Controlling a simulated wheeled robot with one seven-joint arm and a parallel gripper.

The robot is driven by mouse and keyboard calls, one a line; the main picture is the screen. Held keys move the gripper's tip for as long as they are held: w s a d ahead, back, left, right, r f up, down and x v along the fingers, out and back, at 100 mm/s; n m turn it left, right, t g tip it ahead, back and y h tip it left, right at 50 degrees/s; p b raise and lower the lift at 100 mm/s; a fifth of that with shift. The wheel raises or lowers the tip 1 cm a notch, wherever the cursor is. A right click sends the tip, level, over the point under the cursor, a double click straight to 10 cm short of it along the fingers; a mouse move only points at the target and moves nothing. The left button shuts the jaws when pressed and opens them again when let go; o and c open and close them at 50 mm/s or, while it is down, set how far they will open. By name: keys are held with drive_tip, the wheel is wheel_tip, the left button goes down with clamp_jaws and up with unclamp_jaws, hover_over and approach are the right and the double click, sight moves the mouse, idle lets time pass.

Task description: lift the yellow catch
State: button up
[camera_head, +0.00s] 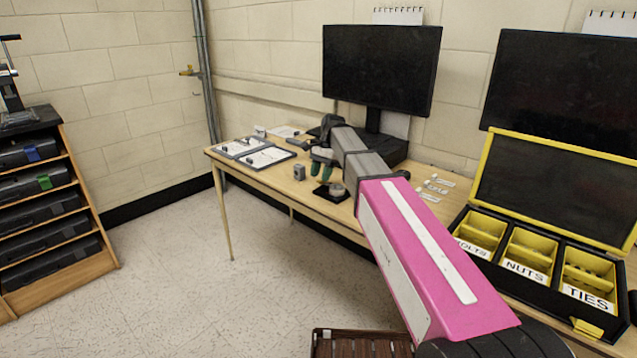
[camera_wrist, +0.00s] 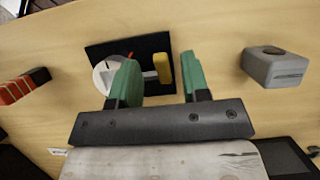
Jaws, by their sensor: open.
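A small upright yellow piece (camera_wrist: 163,68), which looks like the yellow catch, stands on a black square base (camera_wrist: 110,50). A round white part (camera_wrist: 104,74) with a red mark sits beside it, partly behind my left finger. My gripper (camera_wrist: 159,76) has green fingers, open and empty. In the wrist view the yellow piece appears between them, nearer the right finger; contact is not visible. In the head view my gripper (camera_head: 321,164) hangs a little above the black base (camera_head: 330,195) on the wooden table. The yellow piece is not clear there.
A grey block (camera_wrist: 275,67) lies right of the base, and a red-and-black object (camera_wrist: 22,86) left. Clipboards (camera_head: 268,157) lie at the table's far left end. A monitor (camera_head: 380,68) stands behind. An open case (camera_head: 487,262) with yellow bins stands at right.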

sight(318, 181)
drive_tip(key=shift+x, duration=1.6)
clamp_jaws()
drive_tip(key=shift+w+r+g+y, duration=0.2)
drive_tip(key=shift+w+g+y, duration=0.05)
drive_tip(key=shift+g+y, duration=0.15)
drive_tip(key=shift+d+r+g+y, duration=0.2)
drive_tip(key=shift+r+g+y, duration=0.1)
drive_tip(key=shift+g+y, duration=0.4)
unclamp_jaws()
